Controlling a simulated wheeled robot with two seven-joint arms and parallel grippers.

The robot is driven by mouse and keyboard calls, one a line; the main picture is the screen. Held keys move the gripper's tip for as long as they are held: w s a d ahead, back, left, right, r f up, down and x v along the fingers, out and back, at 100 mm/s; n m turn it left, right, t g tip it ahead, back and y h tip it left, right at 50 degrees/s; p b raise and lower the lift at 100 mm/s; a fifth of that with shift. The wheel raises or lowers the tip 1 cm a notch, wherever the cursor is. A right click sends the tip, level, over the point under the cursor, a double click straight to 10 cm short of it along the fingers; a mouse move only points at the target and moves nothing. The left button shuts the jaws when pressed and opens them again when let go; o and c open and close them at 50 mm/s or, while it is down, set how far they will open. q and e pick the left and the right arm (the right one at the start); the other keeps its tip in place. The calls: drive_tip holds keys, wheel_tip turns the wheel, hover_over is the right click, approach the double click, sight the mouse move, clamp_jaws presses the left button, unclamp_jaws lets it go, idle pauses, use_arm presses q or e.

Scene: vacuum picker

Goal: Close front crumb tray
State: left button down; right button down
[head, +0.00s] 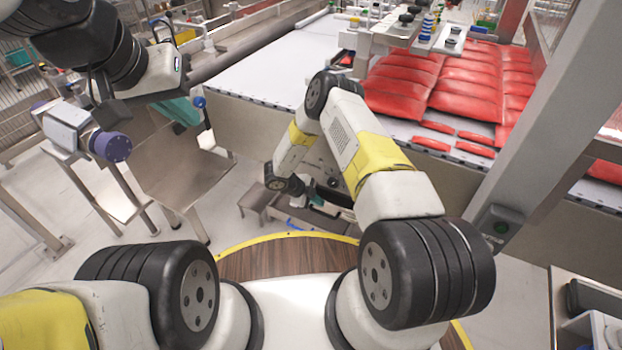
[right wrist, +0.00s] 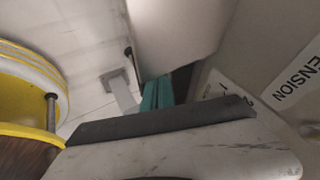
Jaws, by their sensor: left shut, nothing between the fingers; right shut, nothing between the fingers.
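I cannot identify the front crumb tray with certainty. In the head view, a grey tray-like part (head: 318,222) sits low by the conveyor's front, partly hidden by my right arm. In the right wrist view, a pale scuffed panel with a dark edge (right wrist: 165,122) crosses the lower part, close to the camera. My right gripper (head: 298,200) is down by the conveyor's base, mostly hidden by its own arm; teal finger parts show in the right wrist view (right wrist: 156,95). Whether it touches the panel is unclear. My left gripper (head: 181,110), with teal fingers, is shut and empty at upper left.
The conveyor (head: 270,75) carries red packs (head: 465,95) on the right. A steel table (head: 185,170) stands at left, with a low steel stand (head: 258,198) nearer the middle. A grey post (head: 545,140) rises at right. Pale floor (head: 60,205) is open at left.

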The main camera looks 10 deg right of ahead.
drive_tip(key=w+d, duration=0.2)
drive_tip(key=w, duration=0.1)
drive_tip(key=shift+w+d, duration=0.1)
drive_tip(key=shift+w, duration=0.05)
drive_tip(key=shift+w+d, duration=0.2)
drive_tip(key=shift+w, duration=0.05)
drive_tip(key=shift+r, duration=0.1)
